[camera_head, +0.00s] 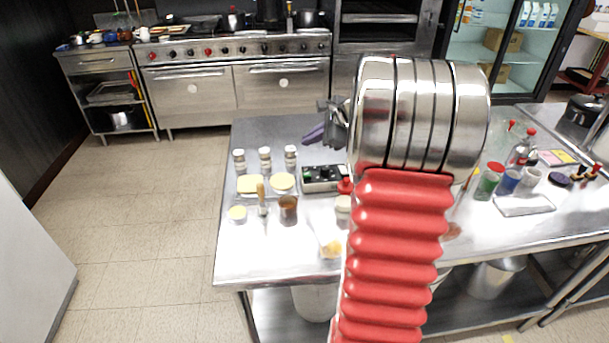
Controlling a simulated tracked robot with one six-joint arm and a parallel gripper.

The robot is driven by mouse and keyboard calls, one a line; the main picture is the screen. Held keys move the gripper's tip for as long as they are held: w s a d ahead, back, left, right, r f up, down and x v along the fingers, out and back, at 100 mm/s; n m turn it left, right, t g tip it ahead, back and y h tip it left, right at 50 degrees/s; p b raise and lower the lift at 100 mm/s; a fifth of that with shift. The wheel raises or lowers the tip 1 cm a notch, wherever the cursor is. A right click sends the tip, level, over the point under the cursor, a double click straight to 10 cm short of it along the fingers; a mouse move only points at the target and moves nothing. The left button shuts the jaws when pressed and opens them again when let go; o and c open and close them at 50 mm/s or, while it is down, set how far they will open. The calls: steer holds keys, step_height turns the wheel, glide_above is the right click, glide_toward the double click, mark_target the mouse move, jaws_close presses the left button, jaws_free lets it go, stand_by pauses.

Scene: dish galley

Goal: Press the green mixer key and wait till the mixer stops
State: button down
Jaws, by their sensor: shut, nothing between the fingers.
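A small metal box with a dark top (322,178) stands on the steel table, just left of my arm. It has small knobs or keys on top, with a small green spot among them; they are too small to tell apart. My gripper (314,135) shows its purple fingers beyond and above this box, apart from it. The fingers are shut and empty. My red arm and its steel wrist hide the middle of the table. I cannot make out a mixer bowl or whether anything is running.
The steel table (240,262) holds several jars (265,160) left of the box, with yellow-filled dishes (283,183) and a brown cup (288,210) in front. Bottles and cups, including a green cup (489,181), stand on the right. The table's front left corner is clear.

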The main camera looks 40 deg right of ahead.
mark_target(310, 175)
steer(key=shift+f, duration=0.15)
steer(key=shift+f, duration=4.25)
steer(key=shift+s+f, duration=0.1)
steer(key=shift+f, duration=0.75)
steer(key=shift+r, duration=0.9)
steer(key=shift+r, duration=2.5)
steer(key=shift+s, duration=0.2)
